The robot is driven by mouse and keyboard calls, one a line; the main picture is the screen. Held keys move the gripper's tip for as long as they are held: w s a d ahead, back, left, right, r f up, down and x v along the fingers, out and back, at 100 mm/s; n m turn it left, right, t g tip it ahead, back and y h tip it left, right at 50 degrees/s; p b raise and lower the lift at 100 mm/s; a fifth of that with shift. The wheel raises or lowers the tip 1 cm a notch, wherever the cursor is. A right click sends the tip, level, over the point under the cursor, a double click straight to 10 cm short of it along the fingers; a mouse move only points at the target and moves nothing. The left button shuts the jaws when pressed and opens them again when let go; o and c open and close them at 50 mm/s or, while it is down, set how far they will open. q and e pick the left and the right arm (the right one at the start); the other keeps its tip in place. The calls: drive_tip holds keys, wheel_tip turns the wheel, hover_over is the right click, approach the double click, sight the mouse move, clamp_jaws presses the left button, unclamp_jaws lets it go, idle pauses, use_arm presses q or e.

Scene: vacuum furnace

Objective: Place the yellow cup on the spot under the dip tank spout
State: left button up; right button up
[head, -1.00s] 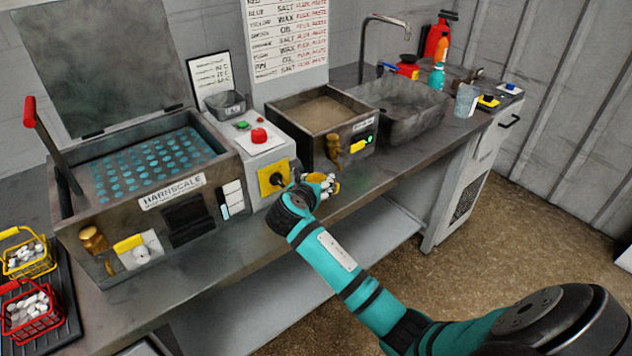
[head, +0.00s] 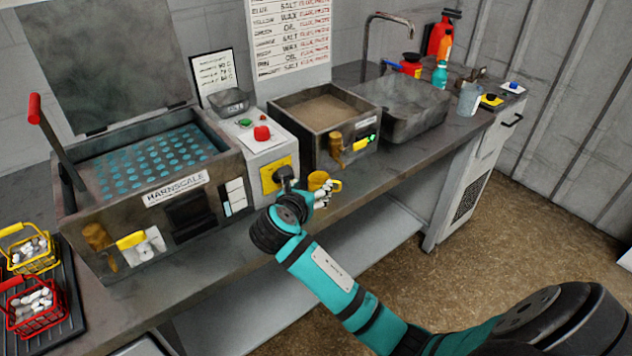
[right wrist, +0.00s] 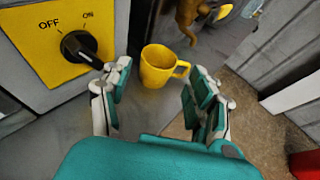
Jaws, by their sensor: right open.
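The yellow cup (head: 318,179) stands upright on the bench top, in front of the small tank and right of the yellow switch plate. In the right wrist view the cup (right wrist: 157,68) is just ahead, its handle to the right. My right gripper (head: 321,194) is open, with its fingers apart on either side of the cup's near side; I see no clear contact. The small tank (head: 312,148) has a brass spout (head: 336,146), behind and slightly right of the cup. The spot below that spout is hard to make out. My left gripper is not in view.
The HARNSCALE tank (head: 130,225) with its own brass spout (head: 97,237) stands at left. A black rotary knob (right wrist: 79,46) is close to my right fingers. Red (head: 38,306) and yellow (head: 28,250) baskets sit at far left. The bench right of the small tank's front is clear.

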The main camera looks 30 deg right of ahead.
drive_tip(key=shift+v, duration=2.3)
